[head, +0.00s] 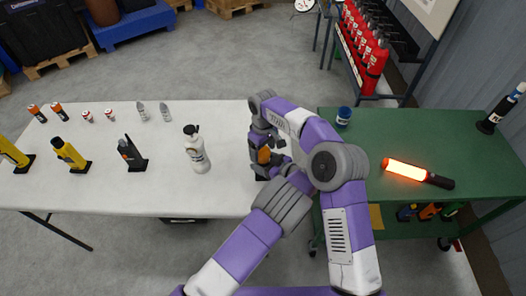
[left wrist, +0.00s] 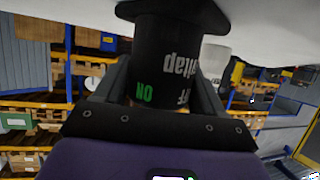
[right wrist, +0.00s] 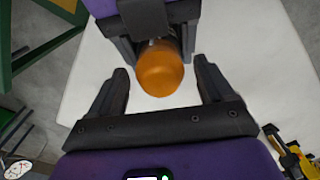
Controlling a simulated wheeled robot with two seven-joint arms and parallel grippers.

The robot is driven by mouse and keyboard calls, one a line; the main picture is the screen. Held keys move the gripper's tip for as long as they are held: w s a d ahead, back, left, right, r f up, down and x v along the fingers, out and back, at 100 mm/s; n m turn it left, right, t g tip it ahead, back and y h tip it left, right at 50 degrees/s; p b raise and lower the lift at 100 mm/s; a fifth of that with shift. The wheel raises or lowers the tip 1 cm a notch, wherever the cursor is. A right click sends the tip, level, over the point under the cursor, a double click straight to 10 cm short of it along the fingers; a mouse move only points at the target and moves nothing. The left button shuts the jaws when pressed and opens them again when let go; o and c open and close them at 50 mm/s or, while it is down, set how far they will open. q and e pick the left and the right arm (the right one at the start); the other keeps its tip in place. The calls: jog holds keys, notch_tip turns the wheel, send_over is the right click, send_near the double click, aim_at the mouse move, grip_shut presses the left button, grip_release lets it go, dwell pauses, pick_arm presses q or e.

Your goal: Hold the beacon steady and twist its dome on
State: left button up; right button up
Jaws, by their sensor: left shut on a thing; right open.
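The beacon's black base (left wrist: 165,60), with printed lettering that includes a green ON, is between the fingers of my left gripper (left wrist: 161,85), which is shut on it. The orange dome (right wrist: 163,70) sits at the end of the base in the right wrist view; I cannot tell how firmly it is seated. The dome also shows in the head view (head: 264,155), partly covered by my arms. My right gripper (right wrist: 161,78) is open, with one finger on each side of the dome and visible gaps between.
The white table (head: 110,185) holds a white bottle (head: 196,150), yellow and black torches and several small cells to the left. The green cart (head: 440,145) at right holds a glowing orange baton (head: 405,170) and a blue-capped jar (head: 343,116). Red extinguishers (head: 375,65) stand behind.

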jog(key=shift+f, duration=0.7)
jog(key=c, duration=1)
jog(key=shift+n, duration=2.3)
jog(key=shift+c, duration=0.2)
jog(key=o, duration=1)
jog(key=shift+o, duration=0.2)
notch_tip(320, 180, up, 12)
jog(key=shift+r, duration=0.1)
